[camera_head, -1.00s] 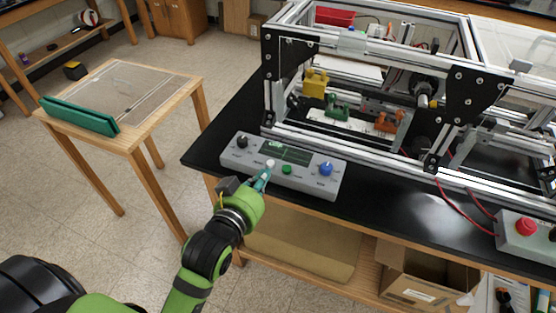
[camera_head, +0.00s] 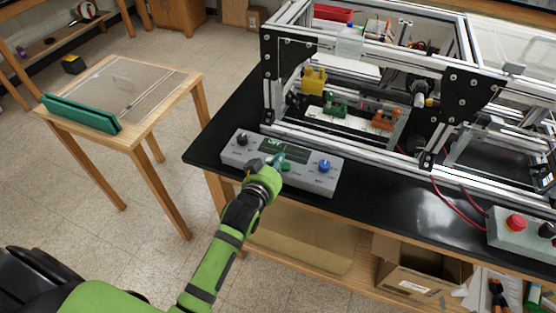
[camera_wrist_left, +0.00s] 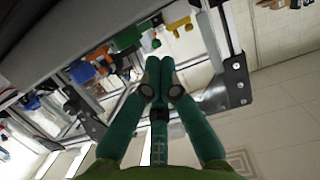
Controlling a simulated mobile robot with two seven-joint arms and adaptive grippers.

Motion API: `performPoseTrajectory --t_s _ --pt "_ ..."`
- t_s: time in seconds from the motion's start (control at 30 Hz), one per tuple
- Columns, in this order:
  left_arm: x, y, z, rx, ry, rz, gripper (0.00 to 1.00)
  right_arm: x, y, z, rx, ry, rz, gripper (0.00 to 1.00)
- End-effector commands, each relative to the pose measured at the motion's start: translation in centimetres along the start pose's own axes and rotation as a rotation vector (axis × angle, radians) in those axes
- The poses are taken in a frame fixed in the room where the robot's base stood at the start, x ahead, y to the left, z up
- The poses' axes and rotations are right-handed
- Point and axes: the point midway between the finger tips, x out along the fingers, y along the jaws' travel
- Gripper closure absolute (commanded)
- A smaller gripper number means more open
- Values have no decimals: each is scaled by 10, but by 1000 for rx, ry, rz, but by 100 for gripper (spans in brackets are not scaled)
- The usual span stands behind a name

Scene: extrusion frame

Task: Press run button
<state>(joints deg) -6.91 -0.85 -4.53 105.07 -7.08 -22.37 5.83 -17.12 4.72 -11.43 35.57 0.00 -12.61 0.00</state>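A grey control box (camera_head: 314,179) lies at the front left of the black bench top. It has a black knob (camera_head: 242,139), a blue knob (camera_head: 324,166), a green button (camera_head: 286,167) and a small dark display (camera_head: 298,152) with bright text, apparently "OFF". My left gripper (camera_head: 280,158) is over the middle of the box, its teal fingertips beside the green button and by the display's lower edge. Contact with a button cannot be told. In the left wrist view its fingers (camera_wrist_left: 156,72) are together and hold nothing. The box's white button is hidden behind the gripper. My right gripper is not in view.
An aluminium extrusion frame (camera_head: 340,142) stands just behind the box, with yellow, green and orange parts inside. A grey box with a red button (camera_head: 516,222) sits at the right. A wooden table (camera_head: 150,88) stands left. Bare bench top lies right of the control box.

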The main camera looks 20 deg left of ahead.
Motion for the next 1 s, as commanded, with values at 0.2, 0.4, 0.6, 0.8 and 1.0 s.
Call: performPoseTrajectory --t_s 0.2,0.4,0.6,0.8,1.0 --pt "2 0 10 0 -1 0 100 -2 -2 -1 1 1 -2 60" --pt "2 0 10 0 0 0 100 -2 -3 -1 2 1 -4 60" --pt "5 0 23 0 -2 0 100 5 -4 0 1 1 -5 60" --pt "6 0 29 1 -4 -1 100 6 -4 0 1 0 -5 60" --pt "6 0 30 1 -11 0 100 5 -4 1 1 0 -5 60"
